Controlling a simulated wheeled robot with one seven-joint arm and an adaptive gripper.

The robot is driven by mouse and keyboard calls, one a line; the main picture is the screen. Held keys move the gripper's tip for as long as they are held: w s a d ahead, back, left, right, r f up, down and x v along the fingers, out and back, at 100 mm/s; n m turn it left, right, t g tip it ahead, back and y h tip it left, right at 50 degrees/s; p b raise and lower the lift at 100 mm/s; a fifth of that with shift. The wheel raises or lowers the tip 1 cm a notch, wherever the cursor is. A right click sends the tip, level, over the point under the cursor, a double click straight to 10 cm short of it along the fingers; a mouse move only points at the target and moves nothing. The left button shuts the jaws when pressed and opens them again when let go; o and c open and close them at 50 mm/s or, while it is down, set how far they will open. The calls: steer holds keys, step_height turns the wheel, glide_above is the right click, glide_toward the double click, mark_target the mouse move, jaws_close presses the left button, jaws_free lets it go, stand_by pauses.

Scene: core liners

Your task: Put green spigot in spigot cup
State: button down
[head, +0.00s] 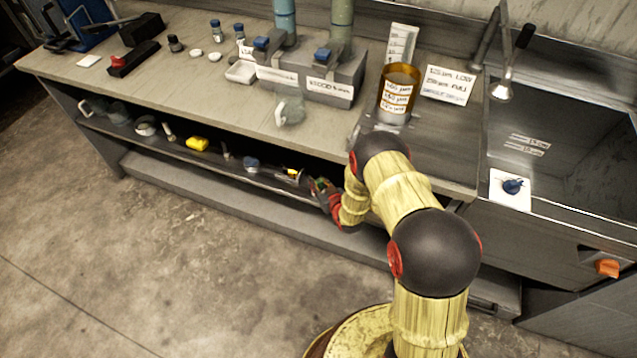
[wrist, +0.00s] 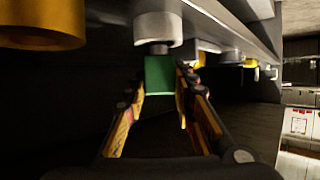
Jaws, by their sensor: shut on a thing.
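My gripper (head: 322,187) is at the front of the low shelf under the counter, seen small in the head view. In the wrist view my gripper (wrist: 160,88) is shut with its fingers on either side of the green spigot (wrist: 160,76). The spigot looks like a plain green block there. A grey-white round piece (wrist: 158,30) with a short stem shows directly above it in the picture; I cannot tell whether they are joined. I cannot tell which vessel is the spigot cup.
A translucent cup (head: 290,107) stands near the counter's front edge. An amber beaker (head: 398,90) stands right of the grey block (head: 335,88) with blue taps. A yellow item (head: 197,143) lies on the low shelf (head: 225,160). The counter edge overhangs my gripper.

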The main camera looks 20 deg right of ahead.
steer(key=shift+f, duration=0.25)
steer(key=c, duration=1.5)
jaws_free()
steer(key=shift+r, duration=0.1)
steer(key=shift+r, duration=0.1)
steer(key=shift+s+r, duration=0.2)
steer(key=shift+p+v, duration=2)
steer(key=shift+v, duration=3.8)
steer(key=shift+f, duration=0.1)
